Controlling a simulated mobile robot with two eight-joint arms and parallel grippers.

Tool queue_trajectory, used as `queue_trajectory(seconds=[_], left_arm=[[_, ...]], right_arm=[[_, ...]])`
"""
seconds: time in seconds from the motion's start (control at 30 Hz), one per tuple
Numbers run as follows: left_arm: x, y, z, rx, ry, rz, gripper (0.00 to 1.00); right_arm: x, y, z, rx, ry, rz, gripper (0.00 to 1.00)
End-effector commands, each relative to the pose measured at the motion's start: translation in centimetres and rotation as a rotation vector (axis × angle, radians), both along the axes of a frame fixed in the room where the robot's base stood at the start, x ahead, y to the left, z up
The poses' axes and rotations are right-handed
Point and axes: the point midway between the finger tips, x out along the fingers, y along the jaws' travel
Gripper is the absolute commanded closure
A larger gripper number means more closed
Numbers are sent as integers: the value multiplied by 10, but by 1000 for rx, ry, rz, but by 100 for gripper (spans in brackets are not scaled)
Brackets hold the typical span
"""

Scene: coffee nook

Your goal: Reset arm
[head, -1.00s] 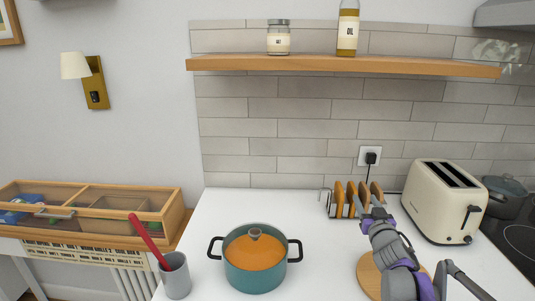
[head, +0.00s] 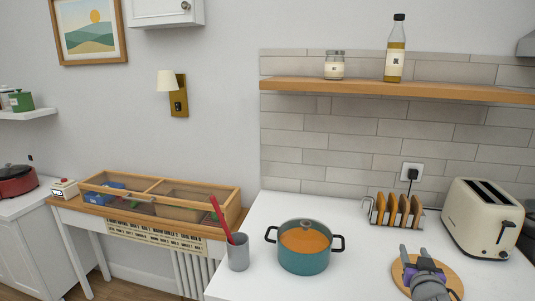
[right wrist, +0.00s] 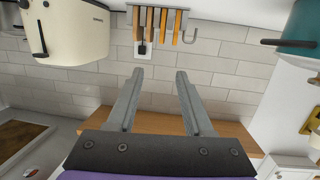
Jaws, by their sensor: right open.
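My right gripper (head: 415,255) shows at the lower right of the head view, over the round wooden board (head: 453,279) on the white counter. Its two fingers are apart with nothing between them. In the right wrist view the open fingers (right wrist: 158,100) also show empty, and the picture is upside down. The toast rack (head: 396,212) with several brown slices stands behind the gripper, apart from it. My left gripper is not in view.
A teal pot (head: 303,250) with an orange top and a grey cup (head: 238,252) with a red utensil stand left of the gripper. A cream toaster (head: 480,220) stands to its right. A wooden shelf (head: 400,88) runs above. The counter between pot and board is clear.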

Motion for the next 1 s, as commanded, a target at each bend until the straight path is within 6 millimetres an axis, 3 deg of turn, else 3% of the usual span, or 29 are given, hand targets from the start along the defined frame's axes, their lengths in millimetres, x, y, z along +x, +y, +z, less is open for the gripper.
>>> queue_trajectory(seconds=[0.17, 0.4, 0.5, 0.6, 0.73, 1.0], left_arm=[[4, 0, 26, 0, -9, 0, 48], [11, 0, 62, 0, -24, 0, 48], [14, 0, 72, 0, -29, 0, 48], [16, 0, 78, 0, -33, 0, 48], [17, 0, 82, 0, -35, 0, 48], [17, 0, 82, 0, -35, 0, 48]], right_arm=[[-67, 49, -19, 50, 214, -24, 49], [-198, 138, -84, 126, 633, 101, 49], [-243, 167, -105, 145, 766, 184, 49], [-275, 187, -120, 155, 858, 253, 49], [-296, 198, -129, 162, 915, 299, 49], [-297, 199, -130, 162, 919, 302, 49]])
